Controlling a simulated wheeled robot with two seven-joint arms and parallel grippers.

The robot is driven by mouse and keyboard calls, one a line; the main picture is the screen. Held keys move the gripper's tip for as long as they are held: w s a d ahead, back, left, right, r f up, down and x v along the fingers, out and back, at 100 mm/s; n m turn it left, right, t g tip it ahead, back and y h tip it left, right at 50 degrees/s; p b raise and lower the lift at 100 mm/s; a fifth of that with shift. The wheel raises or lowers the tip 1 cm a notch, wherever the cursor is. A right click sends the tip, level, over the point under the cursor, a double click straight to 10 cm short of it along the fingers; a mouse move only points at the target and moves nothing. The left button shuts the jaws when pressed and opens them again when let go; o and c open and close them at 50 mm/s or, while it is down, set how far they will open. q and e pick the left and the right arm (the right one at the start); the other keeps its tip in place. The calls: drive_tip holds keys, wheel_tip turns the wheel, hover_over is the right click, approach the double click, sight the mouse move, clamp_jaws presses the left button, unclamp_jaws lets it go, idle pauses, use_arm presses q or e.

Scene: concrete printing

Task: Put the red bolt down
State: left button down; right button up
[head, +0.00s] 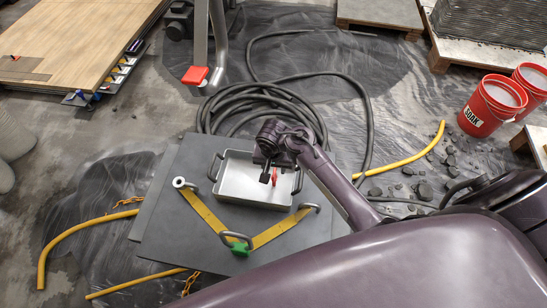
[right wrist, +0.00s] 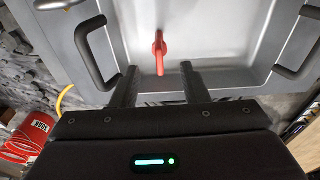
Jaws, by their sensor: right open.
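The red bolt (head: 275,176) is at the grey metal tray (head: 232,186), near its right side in the head view. In the right wrist view the red bolt (right wrist: 159,52) appears against the tray floor (right wrist: 210,40); I cannot tell whether it rests on it. My right gripper (head: 269,174) is over the tray, its fingers open. In the right wrist view the right gripper (right wrist: 159,71) has one fingertip on each side of the bolt, with visible gaps. My left gripper is out of view.
The tray has black handles and sits on a dark plate (head: 185,240) with a yellow strap (head: 272,235) and metal eyes. A coiled black hose (head: 225,105) lies behind. Red buckets (head: 485,112) stand at right. A yellow hose (head: 425,152) lies nearby.

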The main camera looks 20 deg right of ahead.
wheel_tip(320, 180, up, 7)
drive_tip(key=shift+s+a, duration=0.25)
drive_tip(key=shift+s, duration=0.1)
drive_tip(key=shift+f, duration=0.15)
